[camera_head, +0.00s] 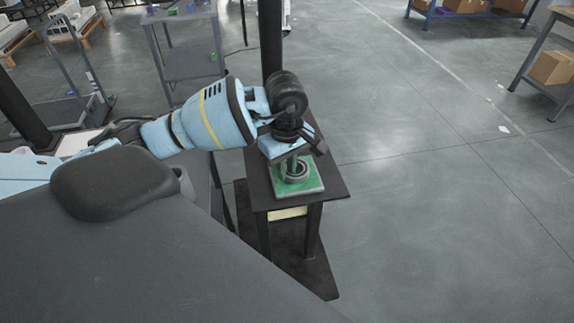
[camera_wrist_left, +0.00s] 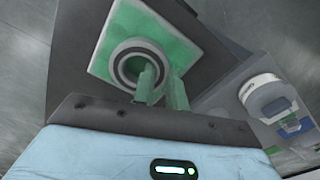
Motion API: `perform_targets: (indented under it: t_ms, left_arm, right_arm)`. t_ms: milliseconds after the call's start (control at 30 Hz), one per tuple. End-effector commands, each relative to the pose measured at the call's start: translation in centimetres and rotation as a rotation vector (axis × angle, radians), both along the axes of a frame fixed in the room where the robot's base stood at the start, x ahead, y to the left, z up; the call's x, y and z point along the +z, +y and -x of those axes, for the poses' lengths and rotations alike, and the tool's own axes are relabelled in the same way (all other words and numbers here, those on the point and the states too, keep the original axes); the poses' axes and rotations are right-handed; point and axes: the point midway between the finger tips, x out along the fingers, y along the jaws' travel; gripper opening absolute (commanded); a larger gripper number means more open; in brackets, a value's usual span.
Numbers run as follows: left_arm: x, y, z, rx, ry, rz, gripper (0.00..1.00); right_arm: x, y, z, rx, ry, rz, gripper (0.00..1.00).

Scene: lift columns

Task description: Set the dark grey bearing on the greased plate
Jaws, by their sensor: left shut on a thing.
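The greased plate (camera_head: 312,189) is a square green plate with a pale border, lying on a small dark table. It also shows in the wrist view (camera_wrist_left: 192,50). The dark grey bearing (camera_head: 302,176) is a ring over the middle of the plate; it shows in the wrist view too (camera_wrist_left: 121,66). My left gripper (camera_head: 291,167) points down from above, its green fingers (camera_wrist_left: 163,88) shut on the near side of the ring. The bearing looks flat and very low; I cannot tell whether it touches the plate. My right gripper is not in view.
The small dark table (camera_head: 332,184) has bare top around the plate. A grey cart (camera_head: 190,62) stands behind to the left. A shelf with cardboard boxes (camera_head: 553,67) stands at the far right. The floor right of the table is open.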

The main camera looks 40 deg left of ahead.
Motion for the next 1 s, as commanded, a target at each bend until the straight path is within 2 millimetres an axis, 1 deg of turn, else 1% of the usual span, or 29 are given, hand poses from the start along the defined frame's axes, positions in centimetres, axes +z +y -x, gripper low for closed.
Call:
perform_targets:
  t_ms: [133,1000]
  left_arm:
    - [-0.33,0.0,-0.02,0.0,-0.001,0.0,0.0]
    - [-0.54,-0.02,-0.04,0.0,-0.002,0.002,0.0]
  right_arm:
    - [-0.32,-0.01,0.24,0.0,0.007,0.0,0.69]
    - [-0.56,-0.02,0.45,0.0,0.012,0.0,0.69]
